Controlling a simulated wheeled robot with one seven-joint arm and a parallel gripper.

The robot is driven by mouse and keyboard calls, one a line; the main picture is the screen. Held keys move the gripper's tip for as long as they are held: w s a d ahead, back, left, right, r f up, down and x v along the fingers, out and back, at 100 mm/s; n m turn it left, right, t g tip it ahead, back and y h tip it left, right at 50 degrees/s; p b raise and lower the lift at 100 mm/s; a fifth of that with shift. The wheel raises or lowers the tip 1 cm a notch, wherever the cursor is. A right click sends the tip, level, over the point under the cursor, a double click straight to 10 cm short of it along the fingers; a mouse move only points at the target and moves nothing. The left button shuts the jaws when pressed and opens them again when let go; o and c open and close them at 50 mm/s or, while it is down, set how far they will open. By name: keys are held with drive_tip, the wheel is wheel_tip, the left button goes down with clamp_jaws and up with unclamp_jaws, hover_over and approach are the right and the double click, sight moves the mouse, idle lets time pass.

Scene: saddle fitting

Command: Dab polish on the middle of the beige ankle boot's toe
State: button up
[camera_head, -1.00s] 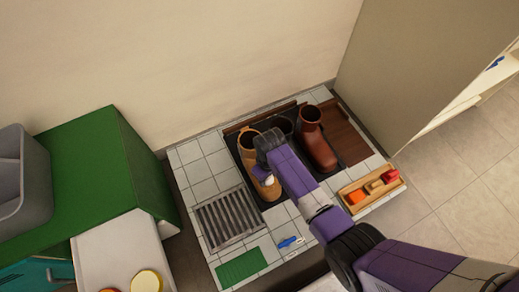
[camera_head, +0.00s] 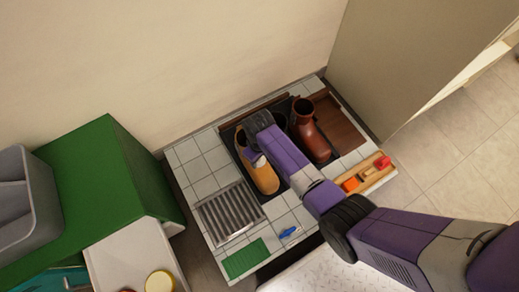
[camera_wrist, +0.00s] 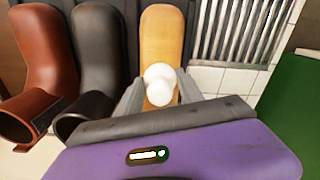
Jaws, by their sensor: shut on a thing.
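The beige ankle boot (camera_head: 267,182) stands on a dark mat, its toe towards me and its shaft partly hidden by my arm. In the wrist view the beige boot (camera_wrist: 161,30) points its toe to the top edge. My gripper (camera_wrist: 162,92) is shut on a white round-headed dabber (camera_wrist: 159,78), which covers part of the boot's upper behind the toe. In the head view my gripper (camera_head: 255,160) is over the same part. I cannot tell whether the dabber touches the leather. No polish mark is clear on the visible toe.
A black boot (camera_wrist: 97,45) and a reddish-brown boot (camera_head: 309,130) stand beside the beige one. A metal grate (camera_head: 228,213), green pad (camera_head: 246,259) and blue item (camera_head: 288,232) lie nearby. A wooden tray (camera_head: 378,181) holds small coloured items at right.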

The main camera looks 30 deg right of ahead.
drive_tip(key=shift+r+p, duration=1.55)
drive_tip(key=shift+r, duration=0.3)
